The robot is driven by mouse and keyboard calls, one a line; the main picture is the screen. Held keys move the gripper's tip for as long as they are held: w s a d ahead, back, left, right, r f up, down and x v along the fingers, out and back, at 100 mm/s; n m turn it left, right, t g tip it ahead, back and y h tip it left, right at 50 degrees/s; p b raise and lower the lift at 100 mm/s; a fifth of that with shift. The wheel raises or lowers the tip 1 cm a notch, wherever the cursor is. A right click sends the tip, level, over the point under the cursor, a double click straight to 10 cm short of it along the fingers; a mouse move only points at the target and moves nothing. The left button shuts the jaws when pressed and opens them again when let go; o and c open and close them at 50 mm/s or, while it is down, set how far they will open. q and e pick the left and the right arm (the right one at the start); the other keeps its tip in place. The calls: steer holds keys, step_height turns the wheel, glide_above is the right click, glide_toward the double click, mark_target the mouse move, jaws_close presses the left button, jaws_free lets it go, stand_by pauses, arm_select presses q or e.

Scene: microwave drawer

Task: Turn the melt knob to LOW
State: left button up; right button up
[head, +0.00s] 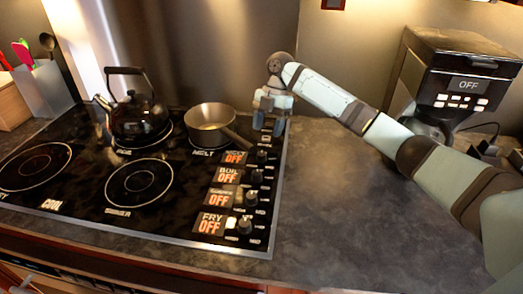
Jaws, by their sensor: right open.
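The black cooktop (82,200) has a column of dark knobs along its right edge, each beside a small display reading OFF. The farthest knob, which appears to be the melt knob (262,156), sits beside the farthest display (235,157); that label is blurred, and I cannot read the knob's own marks. My right gripper (268,124) is open and points down over the cooktop's back right corner. It shows just beyond the melt knob, apart from it in the picture. My left gripper is out of view.
A pan (209,122) stands on the back right burner, its handle reaching toward the melt knob. A black kettle (139,118) stands on the back left burner. A coffee machine (466,90) is at the back right. The grey counter (335,225) right of the cooktop is clear.

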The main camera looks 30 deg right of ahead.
mark_target(262, 153)
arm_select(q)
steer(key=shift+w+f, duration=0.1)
arm_select(e)
steer(key=x, duration=0.8)
steer(key=shift+w, duration=0.1)
steer(key=shift+d, duration=0.1)
steer(key=shift+c, duration=0.5)
